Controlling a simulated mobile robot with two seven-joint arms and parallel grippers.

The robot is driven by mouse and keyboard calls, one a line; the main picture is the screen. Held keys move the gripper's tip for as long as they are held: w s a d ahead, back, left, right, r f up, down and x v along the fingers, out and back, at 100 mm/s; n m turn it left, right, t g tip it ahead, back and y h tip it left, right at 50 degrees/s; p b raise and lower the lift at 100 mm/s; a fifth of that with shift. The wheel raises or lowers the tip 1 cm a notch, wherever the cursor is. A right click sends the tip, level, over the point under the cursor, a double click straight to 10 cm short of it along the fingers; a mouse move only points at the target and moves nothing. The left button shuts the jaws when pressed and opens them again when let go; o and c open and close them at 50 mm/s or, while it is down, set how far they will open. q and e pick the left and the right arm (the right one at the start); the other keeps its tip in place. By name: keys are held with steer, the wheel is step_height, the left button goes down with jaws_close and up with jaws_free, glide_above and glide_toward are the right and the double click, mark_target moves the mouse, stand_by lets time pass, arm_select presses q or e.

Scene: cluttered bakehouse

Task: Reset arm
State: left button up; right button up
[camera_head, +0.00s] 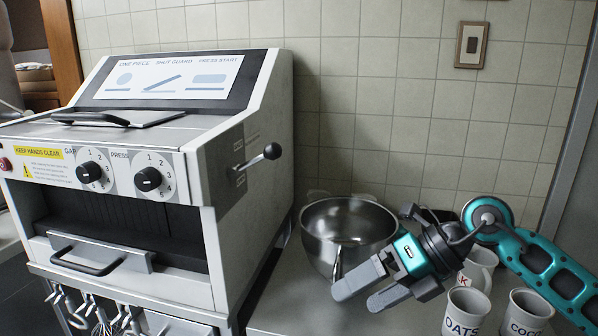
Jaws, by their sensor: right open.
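My right gripper (362,292) comes in from the right on a teal and black arm. Its two grey fingers are apart and point left and down, with nothing seen between them. It is in front of the lower right side of a steel mixing bowl (348,222), partly covering it; whether they touch I cannot tell. My left gripper is not in view.
A white dough machine (222,190) with knobs and a side lever (272,151) fills the left. Mugs marked OATS (465,312) and COCO (527,315), and another mug (482,262), stand close by my right arm. A tiled wall (395,110) is behind.

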steer(key=s+a+r+m+t+y, duration=0.2)
steer(key=a+r+m+t+y, duration=0.35)
steer(key=a+r+y, duration=0.35)
steer(key=w+d+f+m+t+h, duration=0.1)
steer(key=w+d+m+t+h, duration=0.2)
steer(key=d+m+t+h, duration=1)
step_height(320, 180, down, 7)
steer(key=d+m+h, duration=0.3)
steer(key=m+h, duration=0.1)
steer(key=m, duration=1)
steer(key=s+d+f+m+g+h, duration=0.3)
steer(key=s+f+m+g, duration=0.15)
steer(key=f, duration=0.45)
steer(key=s+f+m+g+y, duration=0.1)
steer(key=s+f+g, duration=0.45)
steer(key=s, duration=0.35)
steer(key=s+f+m+g, duration=0.1)
steer(key=s+f+g, duration=0.45)
steer(key=s, duration=0.45)
steer(key=w+a+f+n+t+y, duration=0.1)
steer(key=w+a+f+t+y, duration=0.1)
steer(key=w+f+t, duration=0.5)
step_height(320, 180, down, 3)
steer(key=shift+w+a+r, duration=0.1)
steer(key=shift+w+a, duration=0.05)
steer(key=shift+a, duration=0.1)
